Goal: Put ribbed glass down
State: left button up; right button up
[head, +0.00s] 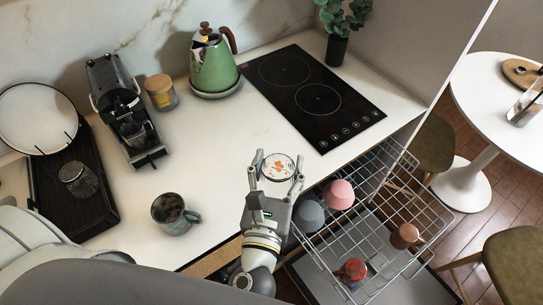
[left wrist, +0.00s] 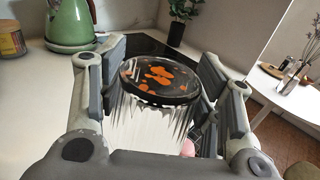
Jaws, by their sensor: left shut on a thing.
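The ribbed glass (head: 277,167) is held between the fingers of my left gripper (head: 277,172), over the front edge of the counter near the hob. In the left wrist view the ribbed glass (left wrist: 150,122) shows clear vertical ribs and a round dark-edged top face with orange patches. The fingers of my left gripper (left wrist: 155,98) stand on both sides of it. I cannot tell whether the glass touches the counter. My right gripper is not in view.
The white counter (head: 215,130) is clear left of the hob (head: 312,95). A dark mug (head: 172,213), coffee machine (head: 125,110), jar (head: 160,92) and green kettle (head: 212,65) stand on it. An open wire rack (head: 385,225) with several cups lies below, right.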

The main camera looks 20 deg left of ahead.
pick_arm(q)
jog(key=shift+w+d+r, duration=0.2)
jog(key=shift+w+d, duration=0.15)
jog(key=shift+d, duration=0.1)
jog(key=shift+w+a+f+b, duration=0.25)
jog(key=shift+w+a+b, duration=0.1)
jog(key=shift+w, duration=0.1)
jog(key=shift+w+a+f+b, duration=0.25)
jog(key=shift+w+b, duration=0.1)
jog(key=shift+w, duration=0.1)
jog(key=w+a+f+b, duration=0.1)
jog(key=w+f+b, duration=0.1)
jog(key=w, duration=0.1)
jog(key=w+a+f+b, duration=0.2)
jog(key=w+f+b, duration=0.1)
jog(key=w+a+f+b, duration=0.1)
jog(key=w+f+b, duration=0.2)
jog(key=shift+w+a+f, duration=0.15)
jog(key=shift+w+a, duration=0.25)
notch_tip(320, 180, down, 3)
jog(key=b, duration=0.4)
jog(key=shift+w+a+f, duration=0.1)
jog(key=shift+w+f, duration=0.05)
jog(key=shift+f, duration=0.05)
jog(key=shift+r, duration=0.1)
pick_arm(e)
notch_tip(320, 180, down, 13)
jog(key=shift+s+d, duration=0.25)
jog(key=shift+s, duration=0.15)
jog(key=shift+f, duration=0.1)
